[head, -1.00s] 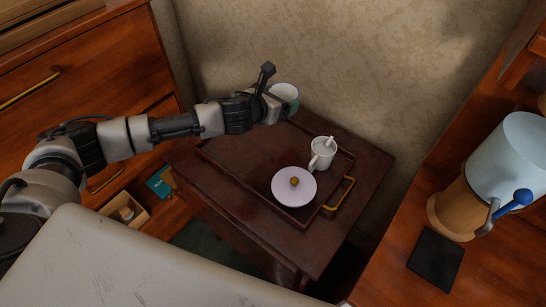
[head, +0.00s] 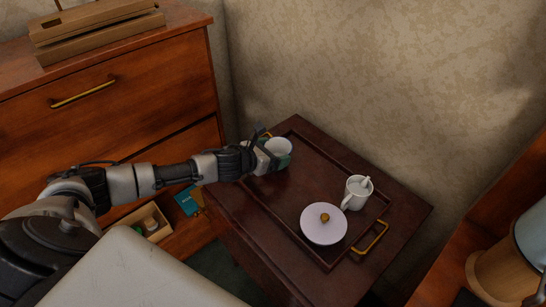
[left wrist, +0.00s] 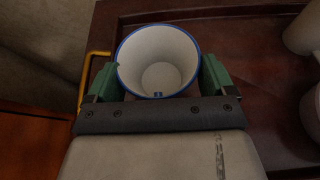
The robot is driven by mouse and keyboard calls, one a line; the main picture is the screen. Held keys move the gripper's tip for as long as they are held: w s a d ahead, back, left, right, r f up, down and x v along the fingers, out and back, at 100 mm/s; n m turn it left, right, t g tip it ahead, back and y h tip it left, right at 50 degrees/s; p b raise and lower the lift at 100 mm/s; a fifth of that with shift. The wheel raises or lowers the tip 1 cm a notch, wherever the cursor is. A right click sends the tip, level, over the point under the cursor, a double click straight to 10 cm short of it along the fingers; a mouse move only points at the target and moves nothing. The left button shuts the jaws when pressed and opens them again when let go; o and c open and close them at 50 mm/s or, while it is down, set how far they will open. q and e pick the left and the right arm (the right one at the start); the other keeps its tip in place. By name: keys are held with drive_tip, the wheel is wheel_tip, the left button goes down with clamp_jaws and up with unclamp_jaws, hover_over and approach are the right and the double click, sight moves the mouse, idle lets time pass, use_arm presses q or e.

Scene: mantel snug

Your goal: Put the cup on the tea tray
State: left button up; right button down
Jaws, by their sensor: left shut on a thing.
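The cup (head: 279,147) is white inside, with a blue rim in the left wrist view (left wrist: 158,50). My left gripper (head: 270,156) is shut on it, with green finger pads on both sides. The cup is upright, over the far left end of the dark red tea tray (head: 288,192), near that end's gold handle. I cannot tell whether its base touches the tray; the gripper hides part of it. The tray lies on a small dark wooden table. My right gripper is not in view.
A wall runs behind the table; a wooden chest of drawers (head: 120,100) stands left.

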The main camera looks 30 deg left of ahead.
use_arm(q)
drive_tip(key=shift+f, duration=0.75)
drive_tip(key=shift+f, duration=0.1)
drive_tip(key=o, duration=0.8)
drive_tip(key=b+v, duration=0.1)
drive_tip(key=v, duration=0.9)
drive_tip(key=shift+s+a, duration=0.2)
drive_tip(key=shift+s, duration=0.15)
drive_tip(key=shift+s+a+r, duration=0.15)
drive_tip(key=shift+s+r, duration=0.25)
drive_tip(key=shift+s, duration=0.1)
